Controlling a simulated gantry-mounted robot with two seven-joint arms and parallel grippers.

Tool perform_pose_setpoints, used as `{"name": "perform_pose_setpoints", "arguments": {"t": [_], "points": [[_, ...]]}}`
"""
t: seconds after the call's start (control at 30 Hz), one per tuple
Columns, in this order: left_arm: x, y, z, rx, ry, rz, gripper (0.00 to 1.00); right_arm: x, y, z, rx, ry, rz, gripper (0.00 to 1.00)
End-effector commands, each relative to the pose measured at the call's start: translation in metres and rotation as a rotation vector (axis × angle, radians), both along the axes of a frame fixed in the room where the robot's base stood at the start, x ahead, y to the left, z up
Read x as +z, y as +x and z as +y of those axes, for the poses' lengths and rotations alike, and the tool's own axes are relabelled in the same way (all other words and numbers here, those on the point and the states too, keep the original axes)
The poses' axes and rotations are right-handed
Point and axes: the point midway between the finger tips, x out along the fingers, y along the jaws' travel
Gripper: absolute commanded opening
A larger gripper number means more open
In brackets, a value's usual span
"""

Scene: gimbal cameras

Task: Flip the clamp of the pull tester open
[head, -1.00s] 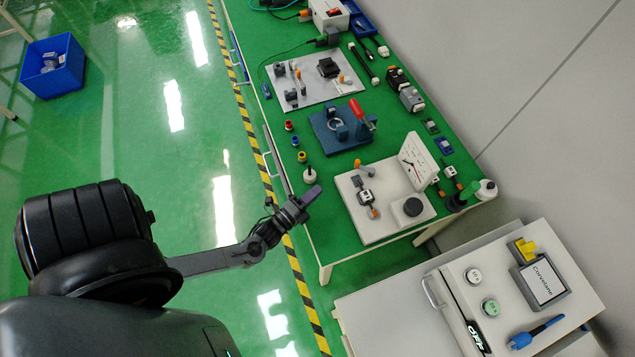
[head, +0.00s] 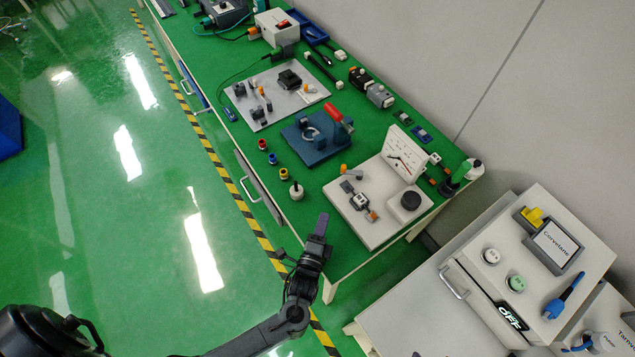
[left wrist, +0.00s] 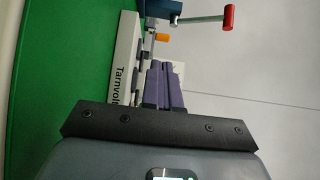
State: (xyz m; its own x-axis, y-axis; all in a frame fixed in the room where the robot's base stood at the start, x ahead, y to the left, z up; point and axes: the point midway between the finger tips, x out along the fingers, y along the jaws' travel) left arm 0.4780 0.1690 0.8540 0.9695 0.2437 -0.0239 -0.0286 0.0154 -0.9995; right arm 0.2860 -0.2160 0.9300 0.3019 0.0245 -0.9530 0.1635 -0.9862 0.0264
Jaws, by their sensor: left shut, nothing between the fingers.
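The pull tester is a white base plate (head: 352,222) with an upright dial board (head: 405,155) at its back and a black round knob (head: 410,201). A small grey-and-white clamp with an orange tip (head: 373,215) lies on the plate. Another orange-tipped part (head: 346,169) sits near the plate's far left corner. My left gripper (head: 321,226) is shut and empty, beside the plate's left side near the bench's front edge, apart from the clamp. In the left wrist view its fingers (left wrist: 165,85) point toward a white plate edge marked "Tarnvolt" (left wrist: 121,72) and an orange tip (left wrist: 162,37). My right gripper is not in view.
A blue fixture (head: 310,150) with a tall red handle (head: 335,113) stands beyond the tester. A white peg (head: 296,191) stands near the bench's front edge. A grey cabinet with a screen unit (head: 553,243) is at the right. Open floor lies left of the bench.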

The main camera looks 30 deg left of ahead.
Motion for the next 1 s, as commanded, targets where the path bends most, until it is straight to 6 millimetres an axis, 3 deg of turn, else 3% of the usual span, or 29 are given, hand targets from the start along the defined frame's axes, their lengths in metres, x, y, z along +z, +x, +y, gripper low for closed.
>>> {"name": "perform_pose_setpoints", "arguments": {"t": [0.13,0.63,0.77,1.0], "points": [[0.006,0.012,-0.008,-0.002,-0.016,-0.027,0.0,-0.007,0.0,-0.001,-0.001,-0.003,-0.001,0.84],[0.007,0.02,-0.005,-0.002,-0.015,-0.031,0.0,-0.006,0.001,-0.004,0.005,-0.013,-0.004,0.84],[0.007,0.033,-0.002,-0.002,-0.014,-0.03,0.0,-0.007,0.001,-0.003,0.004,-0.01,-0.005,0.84],[0.007,0.075,0.008,-0.002,-0.014,-0.031,0.0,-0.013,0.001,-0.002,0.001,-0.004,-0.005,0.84]]}}
